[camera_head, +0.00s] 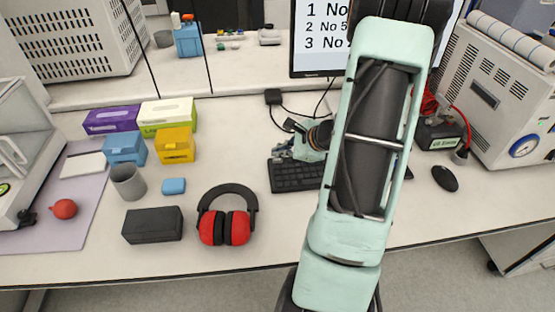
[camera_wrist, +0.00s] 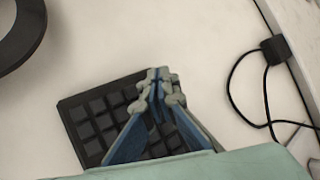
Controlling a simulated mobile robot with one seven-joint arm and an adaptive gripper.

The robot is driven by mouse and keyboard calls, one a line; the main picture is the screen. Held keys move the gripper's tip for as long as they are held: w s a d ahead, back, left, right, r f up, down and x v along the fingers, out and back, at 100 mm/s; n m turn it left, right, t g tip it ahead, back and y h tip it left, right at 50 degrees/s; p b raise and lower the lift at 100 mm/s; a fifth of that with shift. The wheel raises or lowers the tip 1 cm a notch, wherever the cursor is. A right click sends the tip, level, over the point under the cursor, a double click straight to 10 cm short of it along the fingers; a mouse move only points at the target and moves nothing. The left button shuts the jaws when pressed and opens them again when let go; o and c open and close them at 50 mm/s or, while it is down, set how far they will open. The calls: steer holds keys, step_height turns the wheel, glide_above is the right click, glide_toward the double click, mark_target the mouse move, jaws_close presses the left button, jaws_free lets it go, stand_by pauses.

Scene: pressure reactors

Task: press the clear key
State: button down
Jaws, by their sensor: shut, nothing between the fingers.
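A black keyboard (camera_head: 293,178) lies on the bench, partly covered by my arm in the head view. One end of the keyboard, with square dark keys (camera_wrist: 100,122), shows under and beside my gripper in the wrist view. My gripper (camera_wrist: 159,76) is shut and empty, and its fingertips appear over the keyboard's edge. I cannot tell whether they touch it. In the head view my gripper (camera_head: 296,150) is small and partly hidden by my arm. No key lettering is readable, so I cannot tell which key is the clear key.
A monitor (camera_head: 322,40) stands behind, partly hidden by my arm. Black cables (camera_wrist: 266,88) lie beyond the keyboard. Red earmuffs (camera_head: 228,218) lie to its left and a black mouse (camera_head: 445,178) to its right. Boxes and a grey cup (camera_head: 128,182) stand farther left.

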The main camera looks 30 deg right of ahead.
mark_target(278, 161)
steer(key=shift+f, duration=0.1)
stand_by(0.3)
steer(key=shift+f+b, duration=0.35)
steer(key=shift+b, duration=0.4)
steer(key=shift+f+b, duration=0.35)
steer(key=shift+b, duration=0.15)
stand_by(0.4)
steer(key=shift+r+p, duration=0.4)
steer(key=shift+r, duration=0.4)
steer(key=shift+r+p, duration=1.7)
steer(key=shift+r, duration=0.9)
steer(key=shift+f, duration=0.1)
steer(key=shift+a, duration=0.1)
